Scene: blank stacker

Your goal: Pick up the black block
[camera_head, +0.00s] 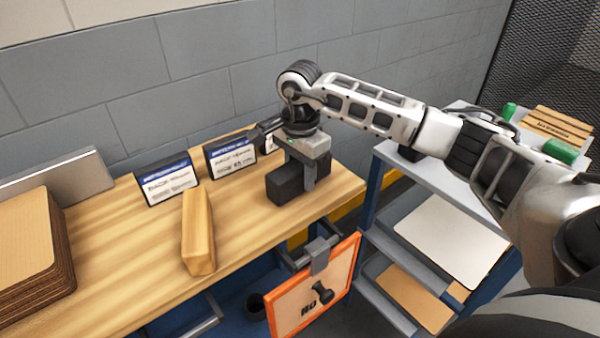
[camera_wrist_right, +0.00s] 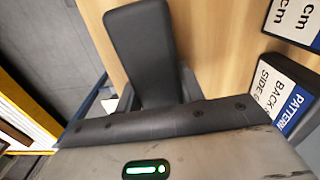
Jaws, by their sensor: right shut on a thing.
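The black block (camera_head: 286,184) is a dark oblong block at the right end of the wooden workbench in the head view. My right gripper (camera_head: 309,180) reaches down over it from above, with its fingers on either side of the block. In the right wrist view the black block (camera_wrist_right: 145,50) shows between the fingers of my right gripper (camera_wrist_right: 157,92), which is shut on it. The block appears at or very near the bench top; I cannot tell if it is clear of it. My left gripper is not in view.
A wooden block (camera_head: 198,235) lies left of the black block. Labelled holders (camera_head: 168,181) stand along the wall. A stack of brown sheets (camera_head: 30,250) is at the far left.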

